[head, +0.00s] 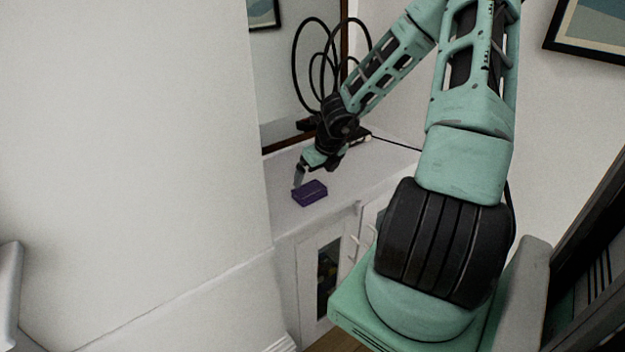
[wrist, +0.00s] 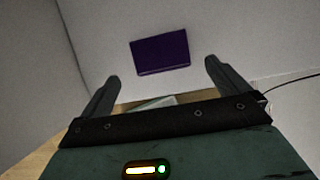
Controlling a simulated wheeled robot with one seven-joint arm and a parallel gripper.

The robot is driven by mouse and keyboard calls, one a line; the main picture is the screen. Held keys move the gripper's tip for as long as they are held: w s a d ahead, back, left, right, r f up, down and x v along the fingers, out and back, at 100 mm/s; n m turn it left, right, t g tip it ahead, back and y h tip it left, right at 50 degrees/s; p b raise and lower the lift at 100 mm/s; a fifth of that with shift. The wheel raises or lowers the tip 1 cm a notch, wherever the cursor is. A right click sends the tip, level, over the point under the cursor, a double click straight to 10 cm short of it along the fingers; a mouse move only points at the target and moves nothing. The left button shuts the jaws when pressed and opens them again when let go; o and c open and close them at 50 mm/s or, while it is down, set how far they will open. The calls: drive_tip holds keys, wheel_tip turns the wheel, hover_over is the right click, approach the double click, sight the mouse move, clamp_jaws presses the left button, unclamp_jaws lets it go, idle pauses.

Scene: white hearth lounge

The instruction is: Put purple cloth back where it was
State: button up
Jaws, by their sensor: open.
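The purple cloth (head: 310,193) lies as a small folded block on the white cabinet top, near its front left edge. It also shows in the wrist view (wrist: 161,55), ahead of the fingertips and between their lines. My gripper (head: 299,178) is just behind and above the cloth in the head view, apart from it as far as I can tell. In the wrist view my gripper (wrist: 162,72) has its two fingers spread wide with nothing between them.
The white cabinet (head: 345,185) has glass-fronted doors below its top. A black looped ornament (head: 312,65) stands at the back, by a dark-framed mirror. A white wall (head: 150,140) closes off the left side. The cabinet top right of the cloth is clear.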

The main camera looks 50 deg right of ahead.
drive_tip(key=p+v, duration=0.1)
drive_tip(key=v, duration=0.4)
idle(0.6)
